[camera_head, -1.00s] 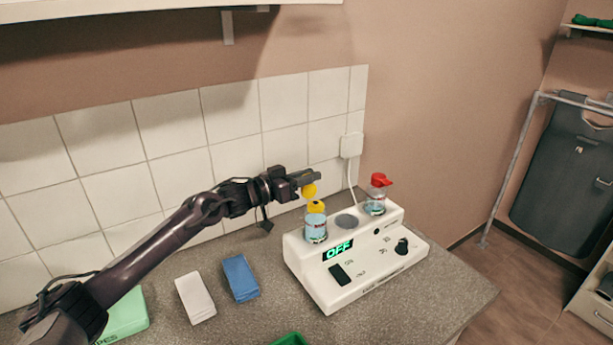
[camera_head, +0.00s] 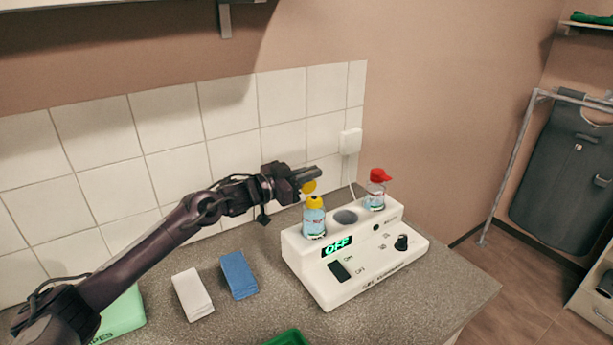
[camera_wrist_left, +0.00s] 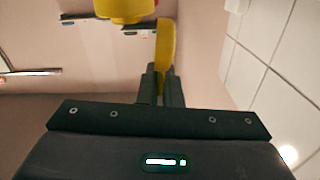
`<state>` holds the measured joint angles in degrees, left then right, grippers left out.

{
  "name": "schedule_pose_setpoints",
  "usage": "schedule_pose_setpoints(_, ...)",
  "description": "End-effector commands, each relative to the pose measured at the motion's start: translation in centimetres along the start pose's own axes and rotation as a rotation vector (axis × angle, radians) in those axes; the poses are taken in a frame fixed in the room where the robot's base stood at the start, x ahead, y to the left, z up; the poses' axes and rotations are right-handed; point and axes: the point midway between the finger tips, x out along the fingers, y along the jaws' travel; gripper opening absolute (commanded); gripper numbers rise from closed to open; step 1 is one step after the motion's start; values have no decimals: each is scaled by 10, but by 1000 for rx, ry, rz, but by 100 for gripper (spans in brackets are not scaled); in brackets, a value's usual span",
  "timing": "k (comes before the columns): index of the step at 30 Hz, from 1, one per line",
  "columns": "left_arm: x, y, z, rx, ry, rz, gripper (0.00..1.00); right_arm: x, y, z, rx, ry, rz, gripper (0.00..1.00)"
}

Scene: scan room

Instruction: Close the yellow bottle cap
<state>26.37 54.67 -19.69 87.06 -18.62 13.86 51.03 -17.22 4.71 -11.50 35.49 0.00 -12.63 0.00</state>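The yellow-capped bottle (camera_head: 314,222) stands upright in the left part of the white device (camera_head: 375,268). Its yellow cap is open: the lid (camera_head: 309,186) stands up behind the yellow collar (camera_head: 314,202). My left gripper (camera_head: 308,173) is at the lid, above and behind the bottle. In the left wrist view, the lid (camera_wrist_left: 166,45) shows edge-on at the fingertips (camera_wrist_left: 162,75), with the collar (camera_wrist_left: 125,8) at the top edge. The fingers are close together; I cannot see the lid clamped between them. My right gripper is out of view.
A red-capped bottle (camera_head: 375,196) stands in the device's right part, with an empty round well (camera_head: 346,217) between the bottles. The display reads OFF. White (camera_head: 192,295) and blue (camera_head: 238,276) blocks lie on the counter to the left. The tiled wall (camera_head: 230,150) is close behind.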

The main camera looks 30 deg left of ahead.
Motion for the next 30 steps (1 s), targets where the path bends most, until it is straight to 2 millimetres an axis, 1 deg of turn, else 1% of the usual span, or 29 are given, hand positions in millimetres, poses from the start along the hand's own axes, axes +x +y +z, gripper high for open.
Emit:
schedule_pose_setpoints(1,0,4,3,44,2,2,0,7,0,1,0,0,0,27)
schedule_pose_setpoints(8,0,17,4,265,1,1,0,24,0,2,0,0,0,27)
schedule_pose_setpoints(17,0,34,10,550,2,0,0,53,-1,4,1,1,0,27)
schedule_pose_setpoints(30,0,54,27,968,1,0,0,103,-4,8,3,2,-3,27)
